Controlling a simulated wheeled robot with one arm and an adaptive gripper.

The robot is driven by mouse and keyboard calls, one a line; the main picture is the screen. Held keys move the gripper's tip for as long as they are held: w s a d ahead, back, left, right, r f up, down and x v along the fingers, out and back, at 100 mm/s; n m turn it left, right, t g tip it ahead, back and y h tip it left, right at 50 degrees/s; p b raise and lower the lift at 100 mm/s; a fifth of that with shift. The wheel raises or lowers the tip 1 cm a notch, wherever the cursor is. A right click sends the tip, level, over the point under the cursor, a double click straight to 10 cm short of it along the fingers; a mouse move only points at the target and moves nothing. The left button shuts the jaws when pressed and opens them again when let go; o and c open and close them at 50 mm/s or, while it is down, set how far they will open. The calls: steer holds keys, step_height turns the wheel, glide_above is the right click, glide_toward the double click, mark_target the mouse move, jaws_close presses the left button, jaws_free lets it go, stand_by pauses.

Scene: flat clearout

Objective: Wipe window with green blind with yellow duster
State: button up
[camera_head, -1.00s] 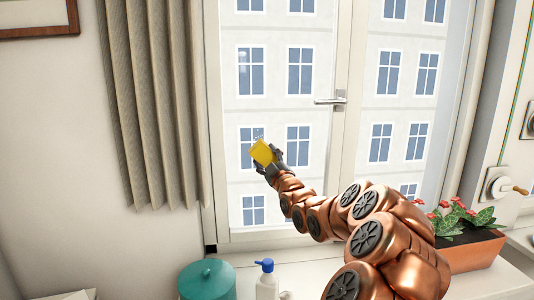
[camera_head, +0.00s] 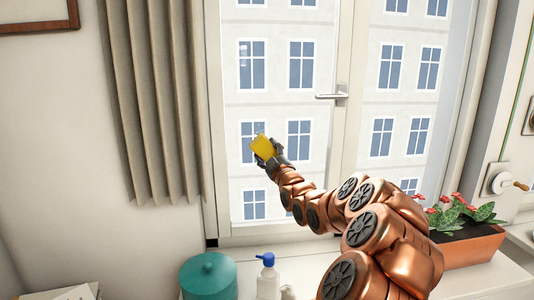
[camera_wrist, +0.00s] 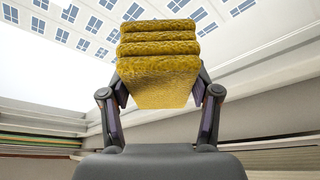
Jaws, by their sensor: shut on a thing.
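My gripper (camera_head: 270,157) is shut on the yellow duster (camera_head: 263,146). The duster is a folded, fuzzy cloth; in the wrist view (camera_wrist: 157,78) it is gripped from both sides and sticks out past the fingers. In the head view the gripper and duster are in front of the lower left pane of a window (camera_head: 283,100) with a white frame. I cannot tell whether the duster touches the glass. A beige curtain (camera_head: 155,100) hangs at this window's left. No green blind shows clearly here.
On the sill are a teal lidded pot (camera_head: 208,278), a white bottle with a blue pump (camera_head: 267,278) and a planter with red flowers (camera_head: 470,247). A window handle (camera_head: 332,95) projects from the central frame. A crank (camera_head: 505,180) is on the right wall.

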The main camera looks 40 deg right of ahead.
steer(key=shift+w+d, duration=0.45)
steer(key=shift+w, duration=0.15)
stand_by(0.3)
steer(key=shift+s+d+b, duration=0.45)
steer(key=shift+s+d, duration=0.85)
steer(key=shift+d, duration=0.2)
steer(key=shift+d+f+b, duration=0.1)
steer(key=shift+b, duration=0.4)
steer(key=shift+w, duration=0.1)
steer(key=w+a+b, duration=0.1)
steer(key=b, duration=0.1)
steer(key=a+b, duration=0.1)
steer(key=shift+w+a+b, duration=0.3)
steer(key=shift+w+b, duration=0.1)
steer(key=shift+w+a+b, duration=0.25)
steer(key=shift+a+b, duration=0.05)
steer(key=shift+a, duration=0.05)
